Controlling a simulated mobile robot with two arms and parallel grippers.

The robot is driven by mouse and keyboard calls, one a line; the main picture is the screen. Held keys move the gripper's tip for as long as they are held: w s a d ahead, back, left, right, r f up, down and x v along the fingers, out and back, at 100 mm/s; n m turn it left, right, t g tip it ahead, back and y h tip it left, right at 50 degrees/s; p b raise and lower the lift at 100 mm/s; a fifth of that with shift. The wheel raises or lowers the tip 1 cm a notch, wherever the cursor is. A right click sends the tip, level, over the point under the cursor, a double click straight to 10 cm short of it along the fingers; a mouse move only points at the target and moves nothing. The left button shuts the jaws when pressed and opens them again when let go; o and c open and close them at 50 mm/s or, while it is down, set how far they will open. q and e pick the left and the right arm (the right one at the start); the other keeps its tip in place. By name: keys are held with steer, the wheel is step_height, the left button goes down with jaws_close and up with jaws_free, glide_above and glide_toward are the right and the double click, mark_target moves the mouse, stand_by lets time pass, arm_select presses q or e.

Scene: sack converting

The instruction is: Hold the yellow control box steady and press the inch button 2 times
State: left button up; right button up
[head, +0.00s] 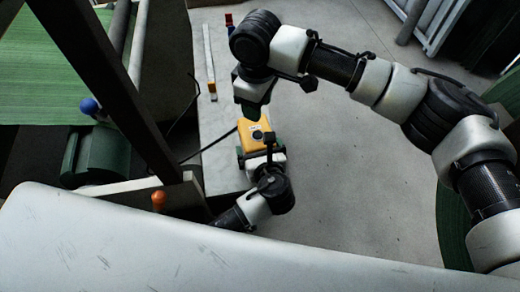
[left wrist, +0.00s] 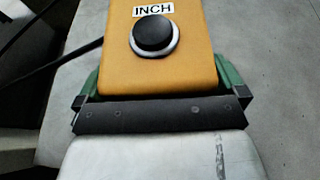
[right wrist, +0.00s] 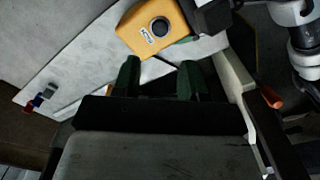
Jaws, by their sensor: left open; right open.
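The yellow control box (head: 256,131) lies on the pale bench, with a black round button in a white ring on its top. In the left wrist view the box (left wrist: 190,65) shows the label "INCH" beside the inch button (left wrist: 154,33). My left gripper (head: 261,152) is open, with its green fingers on either side of the box's near end; I cannot tell whether they touch it. My right gripper (head: 254,106) is open and empty, above and beyond the box. In the right wrist view the box (right wrist: 150,22) and its button lie past the right gripper's fingertips (right wrist: 158,76).
A black cable runs left from the box. The pale bench (head: 218,128) carries a long ruler-like strip (head: 209,58) and a small red and blue item (head: 229,22). A dark slanted post, a blue knob (head: 90,106) and an orange knob (head: 159,200) stand left. Open floor lies right.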

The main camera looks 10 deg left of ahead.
arm_select(q)
steer(key=c, duration=0.8)
arm_select(e)
steer(key=shift+c, duration=0.3)
arm_select(q)
steer(key=shift+c, duration=0.2)
arm_select(e)
jaws_close()
stand_by(0.5)
